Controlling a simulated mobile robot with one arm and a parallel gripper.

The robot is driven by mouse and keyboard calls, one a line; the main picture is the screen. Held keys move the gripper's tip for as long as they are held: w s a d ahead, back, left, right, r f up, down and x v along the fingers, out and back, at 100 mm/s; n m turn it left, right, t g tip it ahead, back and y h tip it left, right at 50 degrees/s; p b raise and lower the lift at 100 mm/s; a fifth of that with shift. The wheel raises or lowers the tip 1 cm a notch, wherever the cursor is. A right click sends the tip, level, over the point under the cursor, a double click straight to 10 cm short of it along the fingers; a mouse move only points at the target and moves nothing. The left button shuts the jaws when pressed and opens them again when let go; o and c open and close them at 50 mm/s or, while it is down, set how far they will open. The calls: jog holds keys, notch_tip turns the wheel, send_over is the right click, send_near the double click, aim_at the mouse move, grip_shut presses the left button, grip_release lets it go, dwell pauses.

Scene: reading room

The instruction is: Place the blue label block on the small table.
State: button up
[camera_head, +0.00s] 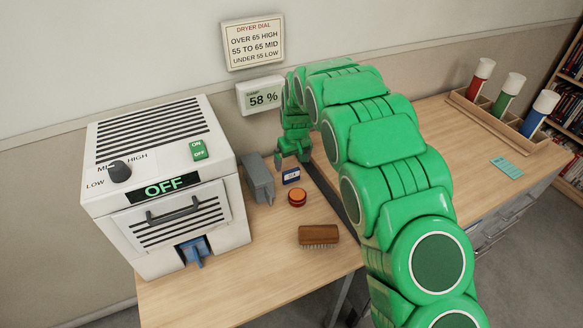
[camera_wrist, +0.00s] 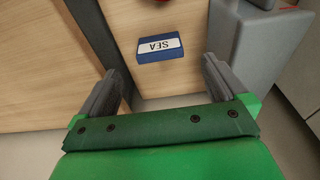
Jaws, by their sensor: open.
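The blue label block (camera_head: 291,176) is a small blue block with a white label. It lies on the left wooden table top (camera_head: 262,262). In the wrist view the block (camera_wrist: 160,49) shows its label reading SEA, upside down. My gripper (camera_head: 293,162) is open and empty, just behind the block in the head view. In the wrist view its two fingers (camera_wrist: 160,78) are apart, and the block lies beyond the tips, between their lines, not held. I cannot tell which surface is the small table.
A white dryer (camera_head: 165,185) reading OFF stands left of the block. A grey box (camera_head: 260,178), an orange-red round item (camera_head: 297,197) and a brown brush (camera_head: 318,235) are close by. A dark strip separates the right table (camera_head: 462,150), which holds a rack (camera_head: 505,125) of coloured tubes.

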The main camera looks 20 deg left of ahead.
jog(key=shift+s+d+r, duration=0.1)
jog(key=shift+d+r, duration=0.05)
jog(key=shift+r, duration=0.9)
jog(key=shift+s+d+r, duration=0.1)
jog(key=shift+r, duration=0.9)
jog(key=s+d+r+m, duration=0.2)
jog(key=s+d+r, duration=0.3)
jog(key=d, duration=0.4)
jog(key=s+d+r+m+g+h, duration=0.1)
jog(key=s+d+r, duration=0.3)
jog(key=d+r, duration=0.3)
jog(key=s+d+r+m, duration=0.2)
jog(key=s+d+r, duration=0.25)
jog(key=d, duration=0.55)
jog(key=s+d+r+m, duration=0.1)
jog(key=s+d, duration=0.3)
jog(key=s, duration=0.6)
jog(key=s+d+r+m+g, duration=0.1)
jog(key=s+d, duration=0.4)
jog(key=s, duration=0.6)
jog(key=s+d+r+m+g, duration=0.1)
jog(key=s+d, duration=0.4)
jog(key=s, duration=0.6)
jog(key=shift+r+m, duration=0.2)
jog(key=shift+m, duration=0.3)
jog(key=shift+s+d, duration=0.1)
